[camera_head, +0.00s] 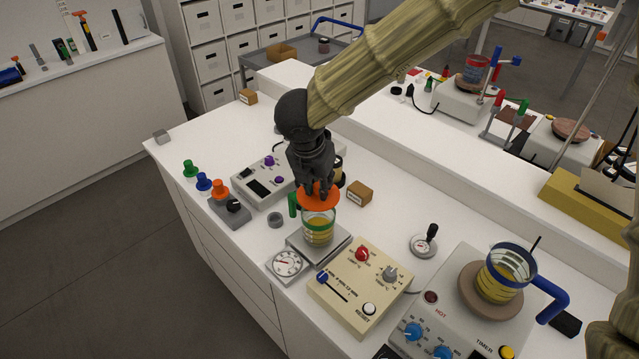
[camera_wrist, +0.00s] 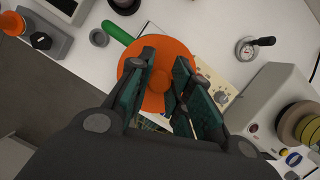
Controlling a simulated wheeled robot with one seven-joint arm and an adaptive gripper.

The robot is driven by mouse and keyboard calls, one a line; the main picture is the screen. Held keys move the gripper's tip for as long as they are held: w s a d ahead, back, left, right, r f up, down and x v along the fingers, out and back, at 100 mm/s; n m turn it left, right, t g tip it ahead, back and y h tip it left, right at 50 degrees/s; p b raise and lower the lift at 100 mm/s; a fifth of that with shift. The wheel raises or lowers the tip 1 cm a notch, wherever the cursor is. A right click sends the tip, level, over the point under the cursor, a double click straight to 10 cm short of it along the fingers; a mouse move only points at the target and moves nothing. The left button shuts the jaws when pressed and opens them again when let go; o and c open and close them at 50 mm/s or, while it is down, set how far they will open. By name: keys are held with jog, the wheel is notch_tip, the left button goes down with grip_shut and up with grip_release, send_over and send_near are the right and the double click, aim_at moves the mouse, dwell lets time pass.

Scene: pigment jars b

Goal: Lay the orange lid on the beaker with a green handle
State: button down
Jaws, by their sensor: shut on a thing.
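The orange lid (camera_head: 318,198) is a flat disc in my gripper (camera_head: 318,188), right at the top of the beaker with a green handle (camera_head: 319,229). That glass beaker holds yellow liquid and stands on a small scale (camera_head: 331,249). In the wrist view the fingers (camera_wrist: 162,88) are shut on the lid's middle, and the lid (camera_wrist: 147,62) covers most of the beaker. The green handle (camera_wrist: 118,31) sticks out past the lid's edge. I cannot tell whether the lid touches the rim.
A cream control box (camera_head: 350,300) stands close in front of the scale. A beaker with a blue handle (camera_head: 503,274) stands on a hot plate at the right. A grey device (camera_head: 262,180) and a small brown box (camera_head: 358,193) are near my gripper.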

aim_at(318, 196)
jog(key=w+f, duration=0.1)
jog(key=f, duration=0.1)
jog(key=w+f+b, duration=0.1)
jog(key=w+f, duration=0.1)
jog(key=shift+w, duration=0.25)
jog(key=shift+s+f+b, duration=0.4)
jog(key=shift+s+b, duration=0.1)
jog(key=shift+b, duration=0.05)
jog(key=shift+s+f+b, duration=0.1)
jog(key=shift+s+b, duration=0.25)
jog(key=shift+s, duration=0.45)
jog(key=shift+w+f, duration=0.1)
jog(key=shift+f, duration=0.15)
jog(key=shift+w+f, duration=0.4)
jog(key=shift+w, duration=0.2)
jog(key=shift+s, duration=0.15)
jog(key=shift+s, duration=0.1)
